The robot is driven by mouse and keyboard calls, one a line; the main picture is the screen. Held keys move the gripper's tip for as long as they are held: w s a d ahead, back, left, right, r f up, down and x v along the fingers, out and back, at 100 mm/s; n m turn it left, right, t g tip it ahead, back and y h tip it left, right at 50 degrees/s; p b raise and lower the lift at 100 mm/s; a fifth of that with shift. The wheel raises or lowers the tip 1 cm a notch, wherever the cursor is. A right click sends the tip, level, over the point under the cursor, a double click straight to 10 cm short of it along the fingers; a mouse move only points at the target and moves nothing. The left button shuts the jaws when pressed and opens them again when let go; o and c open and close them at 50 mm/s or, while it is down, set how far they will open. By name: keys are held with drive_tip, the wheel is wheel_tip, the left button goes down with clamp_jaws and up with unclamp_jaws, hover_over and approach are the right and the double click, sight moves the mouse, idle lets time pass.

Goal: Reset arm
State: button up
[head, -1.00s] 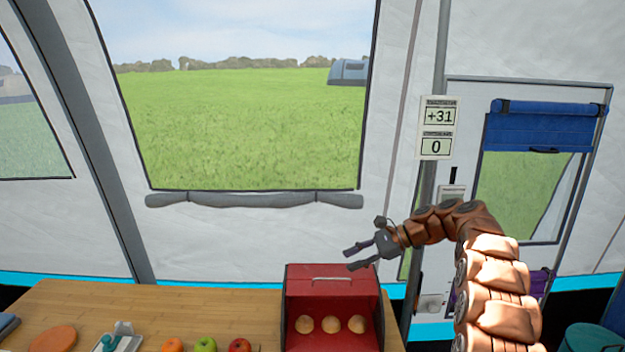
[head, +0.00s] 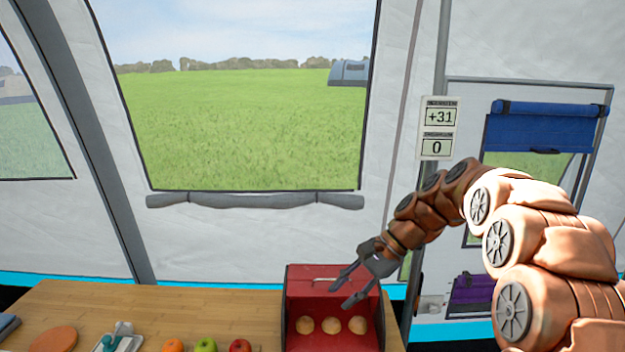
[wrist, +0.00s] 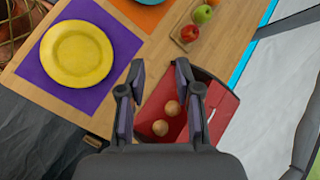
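My gripper (head: 341,287) is open and empty. In the head view it hangs in the air in front of the red bread box (head: 301,284), at the end of my bent arm. In the wrist view the two fingers of my gripper (wrist: 159,100) stand apart, with the red box (wrist: 222,105) below and beyond them. Round buns (head: 331,325) lie in the open box; two of the buns (wrist: 172,108) show between the fingers in the wrist view.
The wooden table (head: 240,305) holds an orange, a green apple (head: 206,345) and a red apple (head: 240,346) left of the box. A yellow plate (wrist: 76,55) lies on a purple mat (wrist: 122,40). The tent wall stands behind the table.

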drive_tip(key=s+d+f+n+h, duration=0.2)
drive_tip(key=s+d+n, duration=0.1)
drive_tip(key=s, duration=0.9)
drive_tip(key=s+d+f+n+h, duration=0.2)
drive_tip(key=s+d+n+h, duration=0.1)
drive_tip(key=s, duration=0.9)
drive_tip(key=s+d+f+n+h, duration=0.2)
drive_tip(key=s+d, duration=0.3)
drive_tip(key=s, duration=0.6)
drive_tip(key=shift+s+f+n+g+h, duration=0.15)
drive_tip(key=shift+s+n+g+h, duration=0.15)
drive_tip(key=shift+s+n+h, duration=0.15)
